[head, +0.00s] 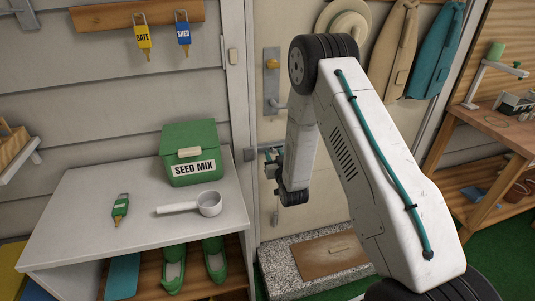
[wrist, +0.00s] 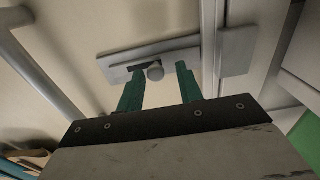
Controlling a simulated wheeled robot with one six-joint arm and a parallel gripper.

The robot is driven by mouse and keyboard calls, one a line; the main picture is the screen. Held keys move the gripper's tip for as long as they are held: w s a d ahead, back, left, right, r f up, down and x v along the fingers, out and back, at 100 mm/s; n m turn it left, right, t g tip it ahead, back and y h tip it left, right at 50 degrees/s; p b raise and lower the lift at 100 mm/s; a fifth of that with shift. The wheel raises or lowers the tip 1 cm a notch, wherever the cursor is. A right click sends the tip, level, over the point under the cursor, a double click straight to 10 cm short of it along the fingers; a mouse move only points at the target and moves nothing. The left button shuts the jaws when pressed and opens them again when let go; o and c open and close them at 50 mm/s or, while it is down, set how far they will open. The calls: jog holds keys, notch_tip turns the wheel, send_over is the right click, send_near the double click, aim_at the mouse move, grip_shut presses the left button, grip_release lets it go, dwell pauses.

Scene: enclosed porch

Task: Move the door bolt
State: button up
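The door bolt shows in the wrist view as a grey plate (wrist: 188,43) with a dark slot and a round knob (wrist: 155,71). A separate grey keeper block (wrist: 236,50) sits on the frame to its right, and shows in the head view (head: 250,155) at the door's left edge. My gripper (wrist: 158,75) is open, its two teal fingers reaching toward the plate, one on each side of the knob. I cannot tell whether either finger touches it. In the head view my gripper (head: 270,155) is at the door's left side, and the bolt is mostly hidden behind it.
A white bench (head: 85,225) at left holds a green seed-mix box (head: 190,165), a scoop (head: 207,204) and a green-tagged key (head: 120,207). A stone step (head: 280,278) lies below the door.

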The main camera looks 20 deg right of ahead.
jog(key=s, duration=0.5)
jog(key=shift+s+a, duration=0.15)
jog(key=shift+s, duration=0.15)
jog(key=shift+f, duration=0.1)
